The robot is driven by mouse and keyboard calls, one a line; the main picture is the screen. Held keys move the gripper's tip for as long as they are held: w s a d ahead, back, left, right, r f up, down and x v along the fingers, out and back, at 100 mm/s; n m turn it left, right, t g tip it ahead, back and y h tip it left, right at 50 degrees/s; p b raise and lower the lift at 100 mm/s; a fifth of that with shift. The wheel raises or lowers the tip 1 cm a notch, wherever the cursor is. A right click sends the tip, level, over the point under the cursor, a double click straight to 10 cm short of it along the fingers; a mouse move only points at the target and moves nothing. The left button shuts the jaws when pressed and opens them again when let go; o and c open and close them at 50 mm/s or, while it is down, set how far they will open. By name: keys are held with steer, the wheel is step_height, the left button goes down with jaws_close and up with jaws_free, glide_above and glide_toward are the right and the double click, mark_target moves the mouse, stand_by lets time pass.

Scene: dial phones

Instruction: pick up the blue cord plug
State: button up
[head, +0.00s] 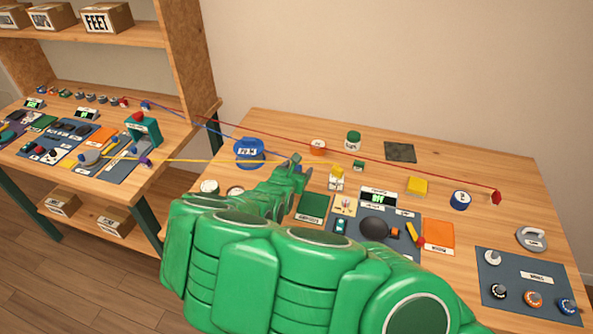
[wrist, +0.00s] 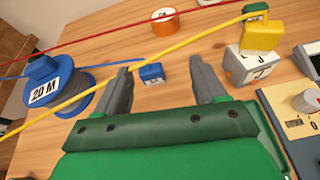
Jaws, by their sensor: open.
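The blue cord plug (wrist: 151,74) is a small blue block in the wrist view. It shows between and beyond the two fingertips of my gripper (wrist: 163,85), apart from both fingers. My gripper is open and empty, its fingers on either side of the plug in the picture. A thin blue cord runs leftward from the plug toward a blue spool (wrist: 45,88) marked "20 M". In the head view, my gripper (head: 292,167) is over the left part of the right table, right of the spool (head: 249,152); the plug is hard to make out there.
A red cord stretches above the table to a red plug (head: 496,197). An orange roll (wrist: 164,22) lies beyond the blue plug.

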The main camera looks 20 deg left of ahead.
mark_target(297, 169)
steer(key=shift+s+a+f+n, duration=0.3)
steer(key=shift+a+f, duration=0.1)
steer(key=shift+f, duration=0.2)
steer(key=shift+s+a+f+n, duration=0.3)
steer(key=shift+a+f, duration=0.05)
steer(key=shift+f, duration=0.2)
steer(key=shift+f+y, duration=0.1)
steer(key=shift+y, duration=0.2)
steer(key=shift+x, duration=1.2)
steer(key=shift+w+a+f, duration=0.2)
steer(key=shift+w+f, duration=0.4)
steer(key=shift+w, duration=0.35)
steer(key=shift+x, duration=1.5)
steer(key=c, duration=1)
steer(key=shift+c, duration=0.2)
